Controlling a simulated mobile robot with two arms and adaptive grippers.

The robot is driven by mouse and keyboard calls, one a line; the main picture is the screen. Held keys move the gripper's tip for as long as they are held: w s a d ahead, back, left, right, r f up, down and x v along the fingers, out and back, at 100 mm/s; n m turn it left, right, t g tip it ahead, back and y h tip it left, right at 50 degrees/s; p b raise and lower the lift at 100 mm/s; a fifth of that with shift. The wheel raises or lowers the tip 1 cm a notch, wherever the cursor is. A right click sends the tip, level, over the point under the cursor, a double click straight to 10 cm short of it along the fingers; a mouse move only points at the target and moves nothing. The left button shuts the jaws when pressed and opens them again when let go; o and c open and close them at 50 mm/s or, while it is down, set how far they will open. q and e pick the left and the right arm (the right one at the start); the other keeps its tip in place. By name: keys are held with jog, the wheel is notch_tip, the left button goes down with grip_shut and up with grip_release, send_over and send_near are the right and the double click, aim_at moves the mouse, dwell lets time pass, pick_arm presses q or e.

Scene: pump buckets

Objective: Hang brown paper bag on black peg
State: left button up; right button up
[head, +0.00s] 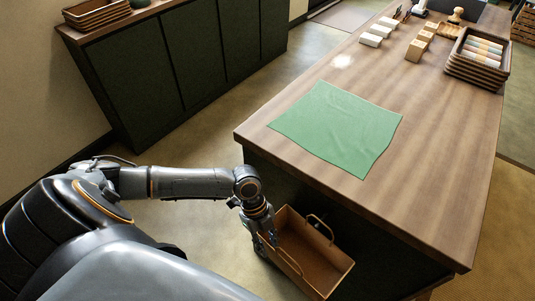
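The brown paper bag (312,262) is open at the top, and I look down into it beside the near dark side of the counter. One loop handle stands up at its far edge. My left gripper (270,236) is at the bag's left edge and appears shut on it there; the fingertips are small and partly lost against the bag. The bag looks tilted. I cannot make out a black peg; the counter's side is dark and partly behind the bag. My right gripper is out of view.
The wooden counter (420,190) has a green cloth (340,127) near its front left corner. White blocks (376,35), wooden blocks (417,49) and a tray of rolls (478,58) stand at the far end. A dark cabinet (175,65) is at the left, with open floor between.

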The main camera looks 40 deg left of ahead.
pick_arm(q)
jog(key=shift+r, duration=0.15)
jog(key=v, duration=1.1)
jog(key=shift+a+r, duration=0.2)
jog(key=shift+r, duration=0.1)
jog(key=shift+w, duration=0.1)
